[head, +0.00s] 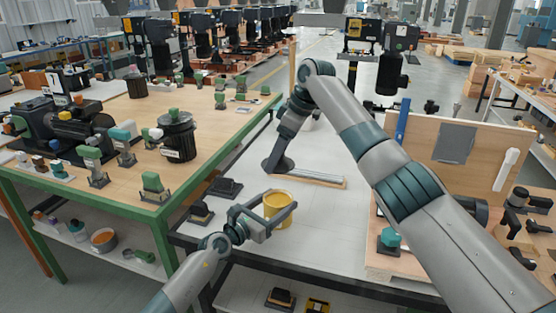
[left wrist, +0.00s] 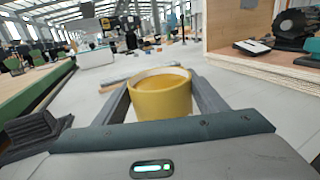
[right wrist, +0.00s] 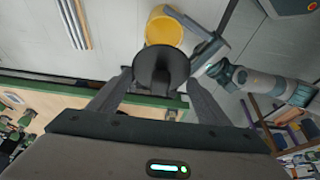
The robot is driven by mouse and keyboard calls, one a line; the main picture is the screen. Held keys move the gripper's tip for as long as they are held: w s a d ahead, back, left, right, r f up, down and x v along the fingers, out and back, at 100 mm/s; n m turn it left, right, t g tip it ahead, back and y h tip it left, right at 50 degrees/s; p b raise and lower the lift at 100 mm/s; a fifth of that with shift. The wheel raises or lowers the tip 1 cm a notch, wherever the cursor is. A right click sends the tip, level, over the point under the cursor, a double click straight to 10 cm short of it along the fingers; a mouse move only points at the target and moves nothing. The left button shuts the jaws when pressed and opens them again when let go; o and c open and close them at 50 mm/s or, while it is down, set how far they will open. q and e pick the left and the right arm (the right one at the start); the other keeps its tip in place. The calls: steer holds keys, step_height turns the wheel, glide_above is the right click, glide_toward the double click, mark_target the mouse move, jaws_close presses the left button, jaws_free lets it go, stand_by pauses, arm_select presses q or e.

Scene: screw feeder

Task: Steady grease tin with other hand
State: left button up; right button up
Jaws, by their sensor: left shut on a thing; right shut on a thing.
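The yellow grease tin (head: 278,207) stands upright on the pale bench top near its front edge. My left gripper (head: 268,212) is shut on the tin, one finger on each side. The left wrist view shows the tin (left wrist: 161,97) between the fingers, its rim up and yellow inside. My right gripper (head: 283,150) is behind the tin, pointing down. It is shut on a dark round-ended thing (right wrist: 161,69), which cannot be named for sure. In the right wrist view the tin (right wrist: 163,28) shows beyond that thing, with the left gripper beside it.
A board with a long grey strip (head: 312,178) lies behind the tin. Dark blocks (head: 225,187) sit to its left. A green-edged table (head: 150,218) with several parts stands left. A wooden panel (head: 455,160) rises at right. Bare bench lies right of the tin.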

arm_select(q)
steer(key=shift+s+f, duration=0.15)
steer(key=shift+f, duration=0.45)
arm_select(e)
steer(key=shift+r, duration=0.2)
arm_select(q)
steer(key=o, duration=1.1)
steer(key=shift+c, duration=0.2)
steer(key=o, duration=0.3)
steer(key=shift+w+r, duration=0.1)
steer(key=shift+w, duration=0.1)
arm_select(e)
steer(key=shift+w+f, duration=0.15)
arm_select(q)
steer(key=shift+r, duration=0.1)
steer(key=shift+r, duration=0.1)
steer(key=v, duration=1.2)
